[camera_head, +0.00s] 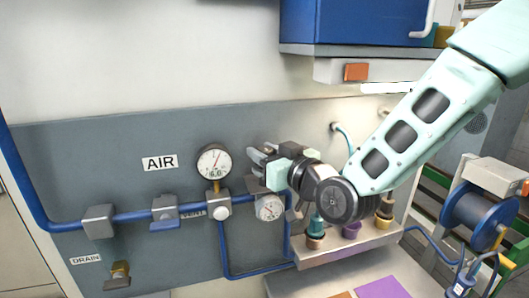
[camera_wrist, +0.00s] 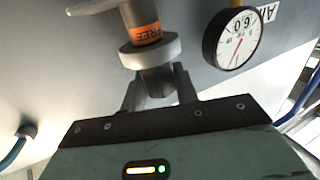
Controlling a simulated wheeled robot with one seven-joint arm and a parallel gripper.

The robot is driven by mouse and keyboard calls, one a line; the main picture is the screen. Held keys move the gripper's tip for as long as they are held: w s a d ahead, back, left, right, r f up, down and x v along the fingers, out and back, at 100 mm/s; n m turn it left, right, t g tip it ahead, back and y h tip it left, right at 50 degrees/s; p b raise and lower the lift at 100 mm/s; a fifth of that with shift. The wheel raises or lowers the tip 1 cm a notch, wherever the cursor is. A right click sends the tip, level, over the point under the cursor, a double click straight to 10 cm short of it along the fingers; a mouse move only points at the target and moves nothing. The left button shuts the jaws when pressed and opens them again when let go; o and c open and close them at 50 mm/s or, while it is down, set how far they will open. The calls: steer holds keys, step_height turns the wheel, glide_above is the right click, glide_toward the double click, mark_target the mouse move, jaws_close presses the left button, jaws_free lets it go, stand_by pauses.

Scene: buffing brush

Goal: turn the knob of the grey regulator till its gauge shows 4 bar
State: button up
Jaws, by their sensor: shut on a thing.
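My gripper (camera_head: 264,155) is at the grey panel, right of the larger round gauge (camera_head: 213,161). In the wrist view, my gripper (camera_wrist: 156,84) has its fingers closed on both sides of the grey regulator knob (camera_wrist: 150,53). An orange band marked FREE (camera_wrist: 146,35) shows beyond the knob's collar. The larger gauge, also in the wrist view (camera_wrist: 232,38), is upside down there and reads 6.0. A smaller white gauge (camera_head: 269,208) sits just below my gripper; its reading is too small to tell. My gripper hides most of the regulator in the head view.
A blue pipe (camera_head: 132,217) runs along the panel through grey fittings. A shelf (camera_head: 345,245) with several small cups is below right of my gripper. A blue cabinet (camera_head: 350,22) hangs above, and a blue hose reel (camera_head: 476,218) stands at right.

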steer(key=shift+a+f+h+b, duration=0.1)
steer(key=shift+h+b, duration=0.2)
steer(key=shift+b, duration=0.2)
steer(key=m+h+b, duration=0.1)
steer(key=t+h+b, duration=0.1)
steer(key=b, duration=0.1)
steer(key=shift+s+f+m+t, duration=0.1)
steer(key=shift+f+m+t, duration=0.1)
steer(key=shift+m+t, duration=0.15)
steer(key=m+t+h+b, duration=0.1)
steer(key=m+h+b, duration=0.1)
steer(key=shift+a+r+h, duration=0.1)
steer(key=shift+h, duration=0.3)
steer(key=shift+r+m+t+h+b, duration=0.1)
steer(key=shift+m+t+h+b, duration=0.15)
steer(key=shift+m+h+b, duration=0.85)
steer(key=shift+h, duration=0.6)
steer(key=o, duration=1)
steer(key=shift+c, duration=0.2)
